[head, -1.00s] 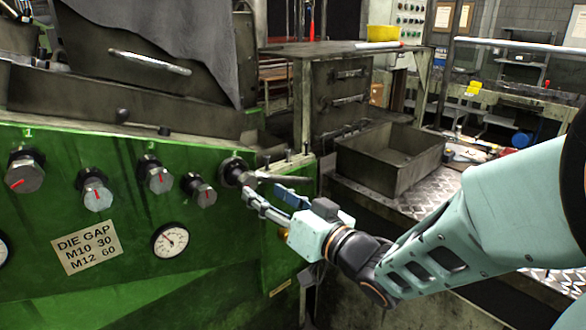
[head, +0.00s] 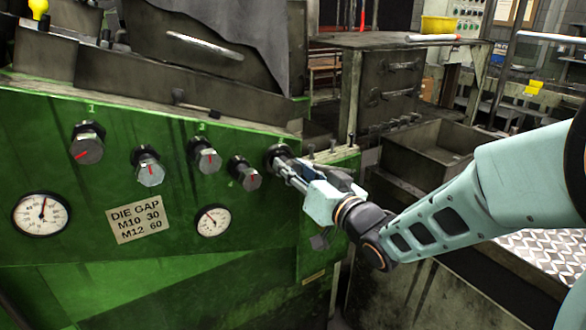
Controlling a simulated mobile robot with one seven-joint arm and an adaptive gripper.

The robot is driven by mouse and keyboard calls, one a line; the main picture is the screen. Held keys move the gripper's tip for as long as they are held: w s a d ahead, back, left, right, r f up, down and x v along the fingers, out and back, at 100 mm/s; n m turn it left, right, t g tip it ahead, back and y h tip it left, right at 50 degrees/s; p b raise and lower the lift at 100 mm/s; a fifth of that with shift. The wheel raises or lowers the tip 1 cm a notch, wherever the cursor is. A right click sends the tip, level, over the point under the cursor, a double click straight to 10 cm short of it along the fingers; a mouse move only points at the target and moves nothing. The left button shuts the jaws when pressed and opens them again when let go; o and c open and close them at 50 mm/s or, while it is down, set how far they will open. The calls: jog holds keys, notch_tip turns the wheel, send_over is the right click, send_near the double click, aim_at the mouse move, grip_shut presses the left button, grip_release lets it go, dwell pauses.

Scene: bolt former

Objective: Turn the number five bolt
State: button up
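A row of hex-headed bolts runs along the green panel (head: 80,245) of the machine. The fifth bolt from the left (head: 276,152) has a dark round collar and sits at the right end of the row. My gripper (head: 288,168) is at this bolt, its fingers pointing left and up along the panel. The fingertips overlap the bolt head and hide most of it. I cannot tell whether they are closed on it. The fourth bolt (head: 243,173) is just left of my fingers and shows a red mark.
The first (head: 87,145), second (head: 149,168) and third (head: 204,156) bolts show red marks. Below are two dial gauges and a die gap plate (head: 141,218). A black-knobbed lever (head: 195,103) lies above the row. A metal bin (head: 430,155) stands behind my arm.

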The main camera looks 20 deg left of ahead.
jog(key=c, duration=0.5)
jog(key=shift+f, duration=0.1)
jog(key=n+b, duration=0.2)
jog(key=b, duration=0.1)
jog(key=shift+f+n+b, duration=0.2)
jog(key=shift+n+b, duration=0.1)
jog(key=n+b, duration=0.3)
jog(key=b, duration=0.1)
jog(key=shift+s+r+n, duration=0.1)
jog(key=shift+r+n, duration=0.05)
jog(key=shift+n, duration=0.15)
jog(key=o, duration=1.1)
jog(key=shift+r, duration=0.1)
jog(key=shift+o, duration=0.2)
